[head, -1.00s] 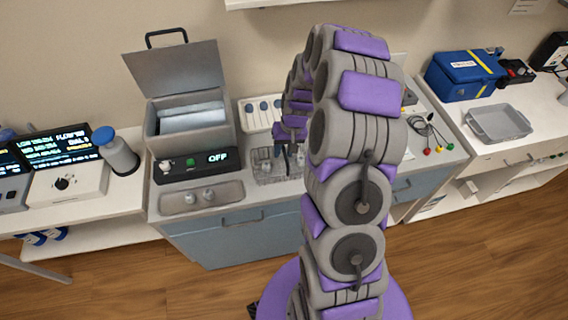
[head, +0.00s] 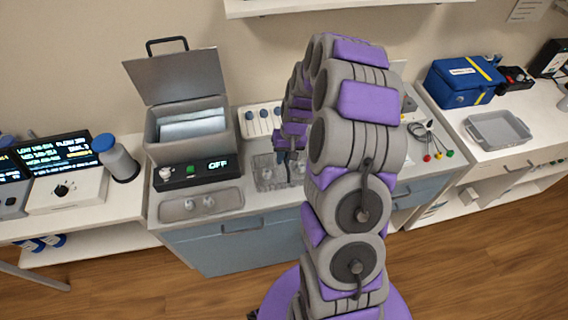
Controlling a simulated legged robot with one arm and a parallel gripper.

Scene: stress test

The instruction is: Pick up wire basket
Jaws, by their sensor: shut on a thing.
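The wire basket (head: 266,174) is a small, pale mesh container on the counter, to the right of the box with the "OFF" display. Small items inside it are hard to make out. My gripper (head: 289,168) reaches down from my arm to the basket's right side and is shut on it. My arm hides whatever lies right of the basket, and the fingertips are small and partly blurred. I cannot tell whether the basket is clear of the counter.
An open-lidded metal bath (head: 190,130) stands left of the basket, with a shallow tray (head: 202,204) in front. A rack with blue-capped items (head: 262,118) is behind. Cables (head: 430,140), a blue case (head: 462,82) and a grey tray (head: 497,130) lie to the right.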

